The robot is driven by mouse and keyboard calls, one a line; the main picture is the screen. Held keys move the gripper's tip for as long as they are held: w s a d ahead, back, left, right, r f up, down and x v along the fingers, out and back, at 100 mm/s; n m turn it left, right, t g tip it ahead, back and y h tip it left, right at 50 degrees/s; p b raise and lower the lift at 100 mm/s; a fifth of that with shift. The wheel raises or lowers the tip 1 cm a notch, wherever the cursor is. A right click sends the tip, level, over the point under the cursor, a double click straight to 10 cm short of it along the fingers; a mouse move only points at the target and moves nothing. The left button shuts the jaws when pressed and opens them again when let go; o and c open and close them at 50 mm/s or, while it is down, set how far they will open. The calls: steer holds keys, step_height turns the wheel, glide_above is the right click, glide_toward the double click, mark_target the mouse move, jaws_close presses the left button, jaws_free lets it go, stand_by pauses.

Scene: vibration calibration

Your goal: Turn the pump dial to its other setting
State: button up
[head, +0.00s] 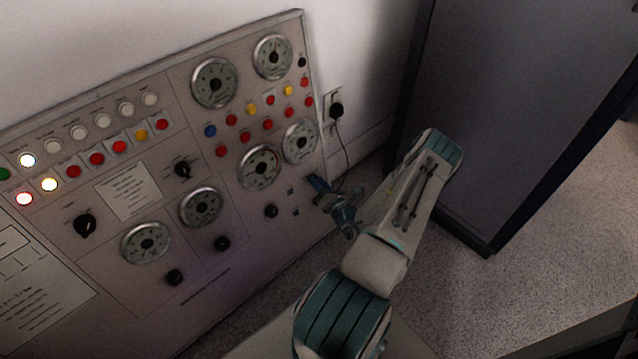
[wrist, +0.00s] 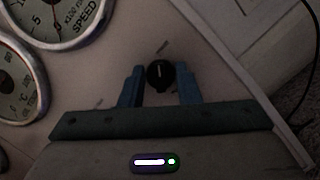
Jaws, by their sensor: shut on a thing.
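A round black dial (wrist: 160,75) with a pale pointer line sits between the two blue fingers of my gripper (wrist: 160,88) in the wrist view. The line stands near upright in that picture. My gripper is shut on this dial, one finger on each side. In the head view my gripper (head: 314,188) reaches the lower right part of the control panel (head: 232,290), and its fingers hide the dial there. Small labels lie around the dial, but I cannot read them, so its pump marking is not confirmed.
A gauge marked SPEED (wrist: 60,15) is up and left of the dial. Other black knobs (head: 271,211), gauges and coloured buttons cover the panel. A plug with a cord (head: 337,110) is on the wall to the right. A dark cabinet (head: 510,100) stands right of my arm.

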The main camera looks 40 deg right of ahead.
steer(key=n, duration=0.2)
steer(key=n+y, duration=0.1)
steer(key=n, duration=0.1)
steer(key=shift+n+y, duration=0.3)
steer(key=shift+n, duration=0.1)
steer(key=n+y, duration=0.1)
steer(key=n, duration=0.1)
steer(key=n+y, duration=0.1)
steer(key=n, duration=0.2)
steer(key=shift+n+t+p, duration=0.3)
steer(key=shift+p, duration=0.1)
steer(key=n+y, duration=0.1)
steer(key=n, duration=0.2)
steer(key=n+y, duration=0.1)
steer(key=n, duration=0.1)
steer(key=shift+d+n, duration=0.1)
steer(key=shift+n, duration=0.3)
steer(key=shift+n+g+y+p, duration=0.15)
steer(key=shift+n+g+y, duration=0.2)
steer(key=shift+n, duration=0.9)
steer(key=shift+n+g+y+p, duration=0.15)
steer(key=shift+n+g+y, duration=0.2)
steer(key=shift+n, duration=0.9)
steer(key=o, duration=1)
steer(key=shift+c, duration=0.2)
steer(key=p+v, duration=0.2)
steer(key=v, duration=1.1)
steer(key=shift+s+p, duration=0.3)
steer(key=shift+s, duration=0.1)
